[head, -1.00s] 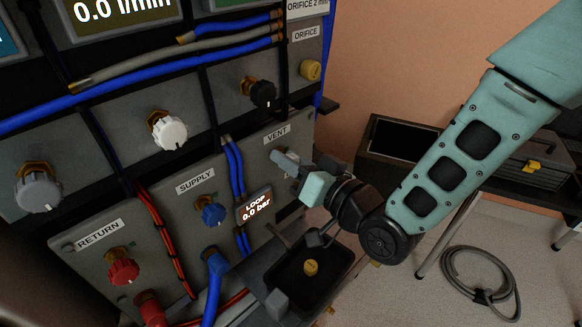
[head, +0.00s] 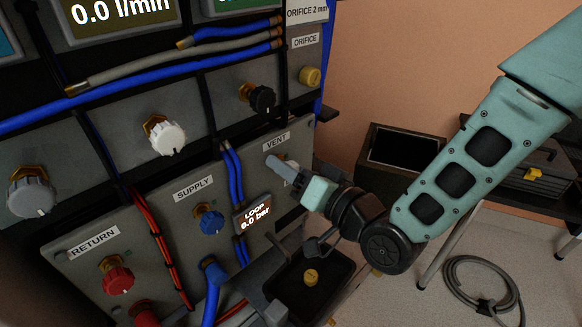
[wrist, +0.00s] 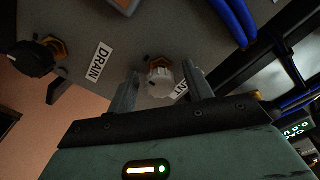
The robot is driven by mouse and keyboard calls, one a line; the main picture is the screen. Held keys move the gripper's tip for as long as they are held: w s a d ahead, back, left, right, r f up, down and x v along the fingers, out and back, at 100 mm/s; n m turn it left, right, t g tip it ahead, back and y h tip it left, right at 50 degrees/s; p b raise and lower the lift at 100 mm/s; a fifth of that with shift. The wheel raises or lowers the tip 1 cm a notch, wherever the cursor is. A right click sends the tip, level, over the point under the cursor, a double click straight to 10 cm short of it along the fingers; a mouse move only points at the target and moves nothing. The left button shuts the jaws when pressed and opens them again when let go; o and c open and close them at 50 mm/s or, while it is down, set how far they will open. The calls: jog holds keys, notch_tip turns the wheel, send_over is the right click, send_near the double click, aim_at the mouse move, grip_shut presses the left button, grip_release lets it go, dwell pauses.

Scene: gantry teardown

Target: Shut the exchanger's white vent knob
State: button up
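The white vent knob (wrist: 160,83) shows in the wrist view between the two fingers of my gripper (wrist: 161,84), with a small gap on each side. A brass fitting sits behind the knob. My gripper is open and faces the panel. The VENT label in the wrist view is partly covered by a finger. In the head view my gripper (head: 281,167) is at the panel just below the VENT label (head: 276,141), and it hides the knob there.
On the exchanger panel are a blue supply knob (head: 211,221) and a red return knob (head: 117,279). A LOOP display (head: 254,215) reads 0.0 bar. A black tray (head: 335,297) lies below my gripper. In the wrist view a black knob (wrist: 32,58) is near the DRAIN label (wrist: 99,62).

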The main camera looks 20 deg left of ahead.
dwell(0.4)
jog(key=p+v, duration=1.1)
jog(key=v, duration=0.6)
jog(key=shift+d+p, duration=0.2)
jog(key=shift+p, duration=0.2)
jog(key=shift+a, duration=0.1)
